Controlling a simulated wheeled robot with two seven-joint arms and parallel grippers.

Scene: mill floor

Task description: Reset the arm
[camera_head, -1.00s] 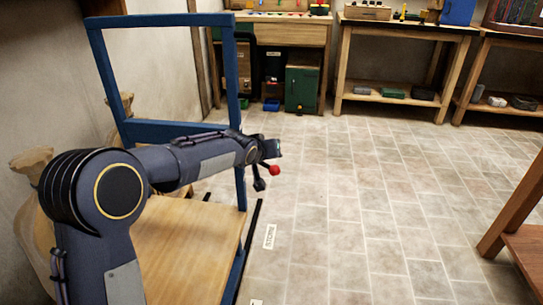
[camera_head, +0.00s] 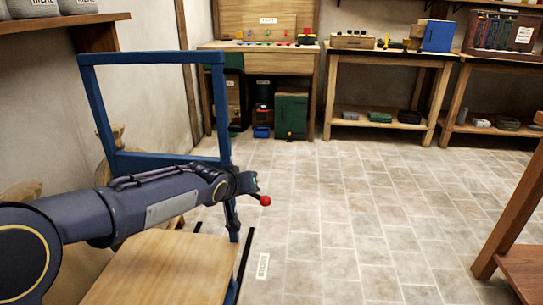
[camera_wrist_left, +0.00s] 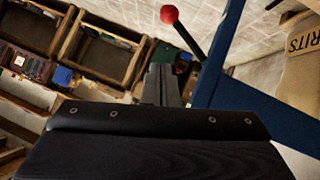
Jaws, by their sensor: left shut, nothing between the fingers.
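My left arm (camera_head: 150,205) reaches in from the left in the head view, stretched out above a wooden cart bed (camera_head: 165,265). Its wrist end is at the near post of a blue frame (camera_head: 150,58); the fingers are hard to make out there. In the left wrist view my left gripper (camera_wrist_left: 160,85) is shut with nothing held. A red ball knob (camera_head: 265,201) on a dark lever sits just beyond the wrist; it also shows in the left wrist view (camera_wrist_left: 169,14), apart from the fingers. My right gripper is not in view.
A blue post (camera_wrist_left: 235,95) runs close beside the gripper in the left wrist view, with a sack (camera_wrist_left: 303,75) to its right. Benches (camera_head: 390,57) line the back wall. A wooden table (camera_head: 515,230) stands at right. The tiled floor between is clear.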

